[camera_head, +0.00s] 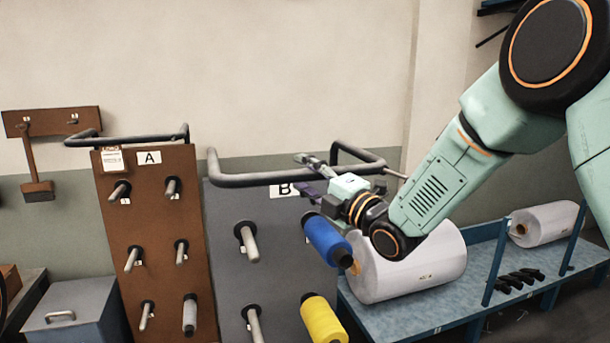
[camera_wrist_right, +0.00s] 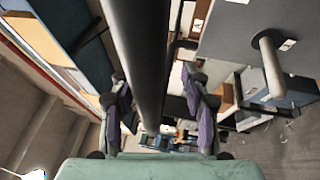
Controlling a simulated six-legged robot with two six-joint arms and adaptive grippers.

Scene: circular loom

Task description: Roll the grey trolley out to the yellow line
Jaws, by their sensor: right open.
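The grey trolley (camera_head: 230,220) stands upright in the middle of the head view, marked with a white B label. Its dark tubular handle (camera_head: 250,180) runs along the top. My right gripper (camera_head: 312,173) is at the right part of this handle, jaws open. In the right wrist view the dark handle bar (camera_wrist_right: 140,50) runs between the two open purple-padded fingers (camera_wrist_right: 158,100); I cannot tell whether they touch it. The trolley's grey panel (camera_wrist_right: 245,35) shows at the right there. My left gripper and the yellow line are not in view.
A brown trolley (camera_head: 155,250) marked A stands close on the left. A blue bench (camera_head: 400,318) with a large white roll (camera_head: 415,272) is close on the right. Blue (camera_head: 325,238) and yellow (camera_head: 322,318) spools sit on the grey trolley's pegs. A grey box (camera_head: 75,310) is at the lower left.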

